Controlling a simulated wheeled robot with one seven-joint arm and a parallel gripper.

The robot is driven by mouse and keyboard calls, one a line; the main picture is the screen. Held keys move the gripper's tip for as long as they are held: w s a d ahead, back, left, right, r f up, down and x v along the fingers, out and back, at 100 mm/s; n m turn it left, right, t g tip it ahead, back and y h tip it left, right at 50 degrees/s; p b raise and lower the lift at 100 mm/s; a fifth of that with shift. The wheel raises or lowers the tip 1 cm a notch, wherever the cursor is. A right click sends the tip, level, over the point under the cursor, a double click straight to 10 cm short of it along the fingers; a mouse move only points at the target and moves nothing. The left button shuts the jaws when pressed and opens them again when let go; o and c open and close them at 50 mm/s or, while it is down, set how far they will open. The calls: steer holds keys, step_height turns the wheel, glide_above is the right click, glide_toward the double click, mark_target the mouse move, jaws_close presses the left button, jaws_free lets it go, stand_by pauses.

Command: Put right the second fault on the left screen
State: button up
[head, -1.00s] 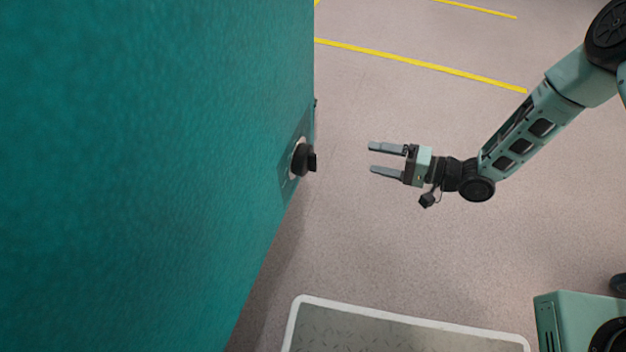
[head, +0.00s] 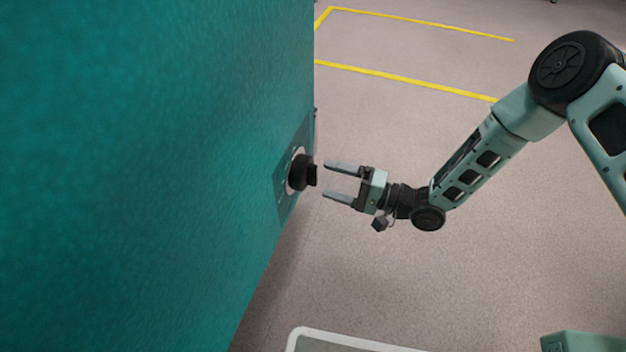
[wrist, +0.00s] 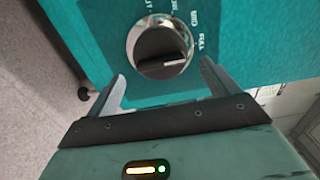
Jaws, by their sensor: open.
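A black rotary knob (head: 302,173) with a raised grip bar sits on a pale round dial on the side of the teal cabinet (head: 150,150). In the wrist view the knob (wrist: 160,50) shows face on, with printed words around it, among them "FULL"; the rest is hard to read. My gripper (head: 325,180) is open and empty, its two fingertips just short of the knob's bar, one to each side of it. In the wrist view the fingers (wrist: 163,75) stand below the dial, left and right. The left screen is not in view.
A grey plate with a white rim (head: 330,340) lies on the floor at the bottom. Yellow lines (head: 400,78) mark the floor behind. The floor right of the cabinet is otherwise clear around my arm.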

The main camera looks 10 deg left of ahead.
mark_target(317, 177)
steer(key=shift+w+a+b, duration=0.2)
steer(key=shift+a+b, duration=0.2)
steer(key=shift+a, duration=0.95)
steer(key=shift+w+a+b, duration=0.2)
steer(key=shift+a+b, duration=0.2)
steer(key=shift+a, duration=0.95)
steer(key=c, duration=0.7)
steer(key=shift+c, duration=0.2)
